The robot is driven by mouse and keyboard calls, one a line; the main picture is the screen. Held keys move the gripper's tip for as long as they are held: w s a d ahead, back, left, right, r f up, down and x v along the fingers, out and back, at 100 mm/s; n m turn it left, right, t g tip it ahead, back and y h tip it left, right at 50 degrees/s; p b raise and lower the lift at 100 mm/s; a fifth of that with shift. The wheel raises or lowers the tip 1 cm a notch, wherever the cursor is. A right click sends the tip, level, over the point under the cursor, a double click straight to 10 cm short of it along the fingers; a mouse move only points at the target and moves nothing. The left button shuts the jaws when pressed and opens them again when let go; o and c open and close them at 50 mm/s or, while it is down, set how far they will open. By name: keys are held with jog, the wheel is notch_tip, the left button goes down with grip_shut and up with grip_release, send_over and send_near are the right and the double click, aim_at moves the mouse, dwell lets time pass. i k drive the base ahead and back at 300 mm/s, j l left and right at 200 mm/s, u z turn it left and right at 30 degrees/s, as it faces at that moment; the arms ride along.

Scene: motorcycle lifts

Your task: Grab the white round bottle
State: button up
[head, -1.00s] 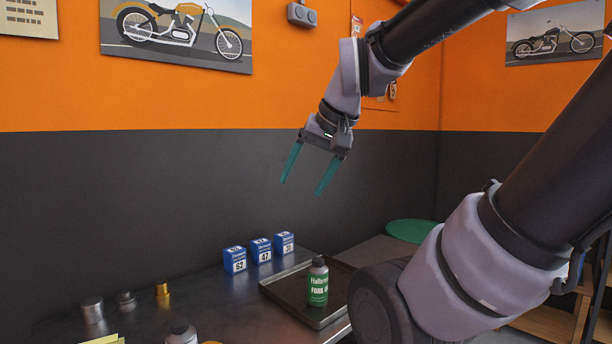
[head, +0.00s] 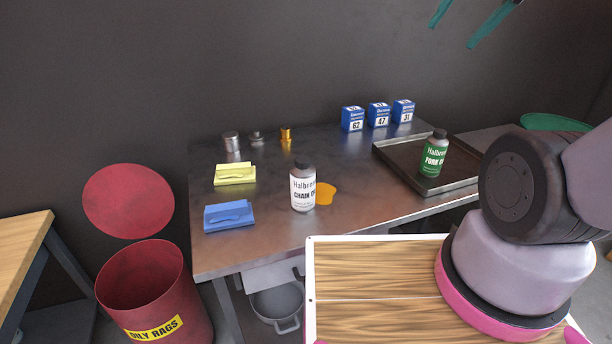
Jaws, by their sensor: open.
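A white round bottle (head: 303,190) with a dark cap and a "Halbro... Chain" label stands upright on the metal workbench (head: 262,236), near its front edge. My gripper (head: 457,25) shows only by its teal fingers at the top right of the head view. The fingers are apart, with nothing seen between them. They are high above the bench, up and to the right of the white bottle. A green bottle (head: 433,155) with a dark cap stands upright on a dark tray (head: 399,161) at the right.
Small metal parts (head: 231,142) and blue boxes (head: 378,115) stand at the back. A red bin (head: 150,285) stands left of the bench.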

aim_at(302, 173)
jog(key=k+j, duration=0.3)
jog(key=j, duration=0.15)
jog(key=k+j, duration=0.3)
jog(key=j, duration=0.15)
jog(key=u, duration=0.05)
